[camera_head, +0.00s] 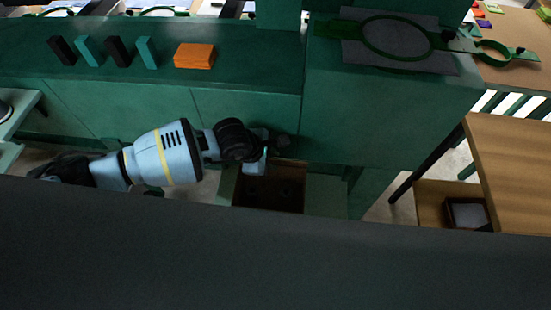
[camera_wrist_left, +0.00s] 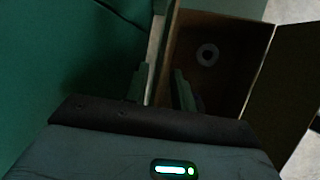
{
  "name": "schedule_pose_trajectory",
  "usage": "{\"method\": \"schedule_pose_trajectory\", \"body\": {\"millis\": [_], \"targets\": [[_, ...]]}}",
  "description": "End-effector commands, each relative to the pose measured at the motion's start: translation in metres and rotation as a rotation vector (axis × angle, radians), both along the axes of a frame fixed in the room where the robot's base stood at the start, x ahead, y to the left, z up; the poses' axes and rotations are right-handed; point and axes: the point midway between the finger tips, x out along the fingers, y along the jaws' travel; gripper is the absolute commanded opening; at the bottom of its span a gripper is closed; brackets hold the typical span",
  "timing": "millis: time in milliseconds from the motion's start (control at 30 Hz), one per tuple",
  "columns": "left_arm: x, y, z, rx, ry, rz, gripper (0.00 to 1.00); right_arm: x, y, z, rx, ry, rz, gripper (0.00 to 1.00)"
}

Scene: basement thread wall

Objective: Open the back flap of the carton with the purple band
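A brown carton (camera_head: 268,192) stands low against the green bench front in the head view, its top open at least in part. I cannot see a purple band in either view. My left gripper (camera_head: 268,154) is above the carton's back edge by the bench. In the left wrist view its fingers (camera_wrist_left: 160,84) are apart, near the carton's left edge; I cannot tell whether they touch it. My right gripper is not in view.
The green bench (camera_head: 245,110) rises close behind the carton. On its top are an orange block (camera_head: 194,56), several dark and teal blocks, and a green ring (camera_head: 397,38) on a grey sheet. A wooden table (camera_head: 510,160) stands at the right, with another open box (camera_head: 432,200) below.

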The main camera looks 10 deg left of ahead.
Motion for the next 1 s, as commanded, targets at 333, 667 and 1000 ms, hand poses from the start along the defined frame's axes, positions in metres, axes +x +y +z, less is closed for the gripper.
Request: {"method": "schedule_pose_trajectory", "body": {"millis": [333, 667, 1000], "targets": [[0.008, -0.009, -0.020, -0.001, -0.001, -0.001, 0.25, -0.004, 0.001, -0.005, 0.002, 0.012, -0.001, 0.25], [0.008, -0.009, -0.019, -0.001, -0.001, 0.000, 0.08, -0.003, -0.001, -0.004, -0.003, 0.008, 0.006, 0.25], [0.009, -0.009, -0.020, -0.002, 0.011, 0.002, 0.00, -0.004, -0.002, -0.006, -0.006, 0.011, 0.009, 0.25]]}}
